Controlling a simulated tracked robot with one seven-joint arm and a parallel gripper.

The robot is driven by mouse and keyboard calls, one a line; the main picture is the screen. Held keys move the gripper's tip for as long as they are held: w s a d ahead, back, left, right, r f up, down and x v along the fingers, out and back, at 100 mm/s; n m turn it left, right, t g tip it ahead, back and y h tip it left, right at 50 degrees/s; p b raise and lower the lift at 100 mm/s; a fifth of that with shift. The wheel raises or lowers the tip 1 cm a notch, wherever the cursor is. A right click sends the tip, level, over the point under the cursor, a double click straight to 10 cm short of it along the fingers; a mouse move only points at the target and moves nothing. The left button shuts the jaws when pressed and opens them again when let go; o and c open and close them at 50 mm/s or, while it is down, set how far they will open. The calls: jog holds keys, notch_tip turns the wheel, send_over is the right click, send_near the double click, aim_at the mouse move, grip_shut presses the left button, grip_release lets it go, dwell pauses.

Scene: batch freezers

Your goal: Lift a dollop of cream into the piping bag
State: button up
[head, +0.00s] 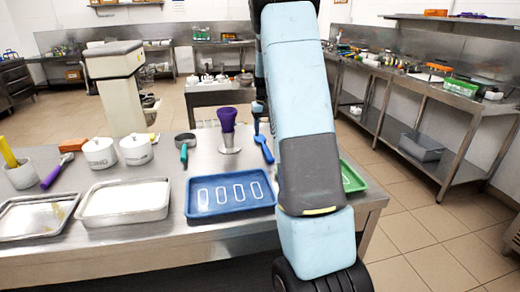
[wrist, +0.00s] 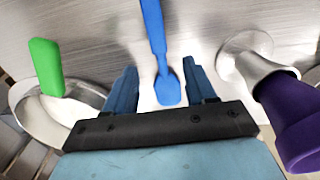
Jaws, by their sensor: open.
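A purple piping bag (head: 227,118) stands in a metal holder (head: 229,143) on the steel table; in the wrist view the bag (wrist: 295,120) is at the lower right. A blue long-handled utensil (head: 263,146) lies right of it, partly behind my arm. In the wrist view the utensil (wrist: 155,35) runs down from the top edge, one end between my fingers. My gripper (wrist: 164,85) is open, a finger on each side of it; contact cannot be told. Two white tubs (head: 100,153) (head: 135,150) stand left; no cream is clearly identifiable.
A metal scoop with a green handle (wrist: 46,68) lies left of my gripper. A blue tray (head: 230,212) with white outlined shapes and two metal trays (head: 125,222) (head: 42,197) line the front. A green tray (head: 352,178) is at the right.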

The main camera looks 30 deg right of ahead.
aim_at(264, 146)
jog(key=shift+w+f, duration=0.2)
jog(key=shift+f, duration=3.25)
jog(key=shift+c, duration=0.4)
grip_shut()
